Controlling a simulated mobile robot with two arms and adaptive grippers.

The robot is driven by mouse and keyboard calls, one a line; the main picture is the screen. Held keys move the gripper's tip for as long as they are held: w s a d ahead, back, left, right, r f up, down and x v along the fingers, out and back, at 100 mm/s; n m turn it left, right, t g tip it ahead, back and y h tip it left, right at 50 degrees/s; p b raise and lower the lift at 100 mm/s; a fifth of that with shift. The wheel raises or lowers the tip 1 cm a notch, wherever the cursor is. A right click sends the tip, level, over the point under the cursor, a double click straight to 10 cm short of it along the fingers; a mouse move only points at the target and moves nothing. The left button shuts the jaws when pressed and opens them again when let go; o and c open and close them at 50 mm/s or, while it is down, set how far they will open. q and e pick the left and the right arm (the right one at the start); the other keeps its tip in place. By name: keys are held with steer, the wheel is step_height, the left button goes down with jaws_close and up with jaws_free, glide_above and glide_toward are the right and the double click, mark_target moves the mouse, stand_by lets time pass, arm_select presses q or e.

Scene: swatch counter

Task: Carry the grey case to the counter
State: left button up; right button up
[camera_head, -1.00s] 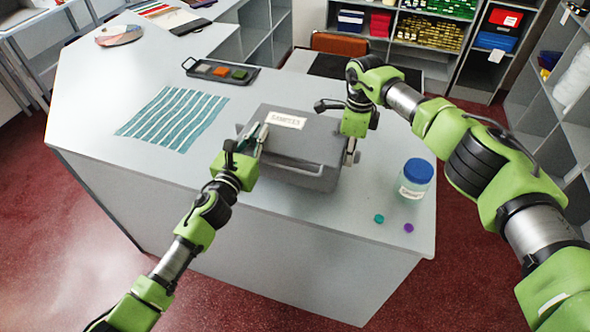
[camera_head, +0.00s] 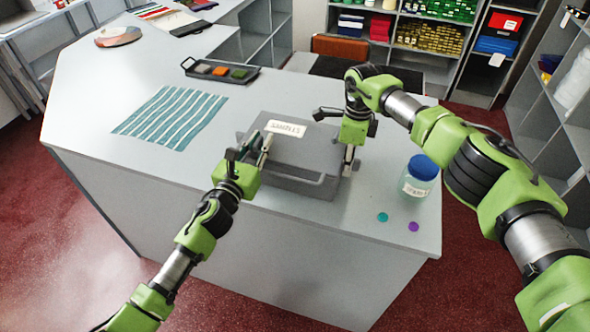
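The grey case (camera_head: 302,152), a box with a white label on its lid and a bar handle on its front, is at the near part of the counter (camera_head: 300,225). I cannot tell whether its underside touches the top. My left gripper (camera_head: 259,146) is at its left side and appears shut on it there. My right gripper (camera_head: 348,160) is at its right side, its fingers pointing down, and appears shut on it too. The finger contacts are small and partly hidden.
A blue-lidded jar (camera_head: 419,176) stands right of the case, with a teal disc (camera_head: 383,217) and a purple disc (camera_head: 413,227) before it. Striped cloth (camera_head: 170,118) and a black swatch tray (camera_head: 220,71) lie behind left. The counter's front left is clear.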

arm_select(q)
steer(key=shift+a+r, duration=0.15)
arm_select(e)
steer(key=shift+d+r, duration=0.1)
arm_select(q)
steer(key=shift+s+a, duration=0.1)
steer(key=shift+s, duration=0.05)
arm_select(e)
steer(key=shift+d, duration=0.1)
arm_select(q)
steer(key=v, duration=1.1)
steer(key=shift+s, duration=0.35)
arm_select(e)
step_height(320, 180, up, 12)
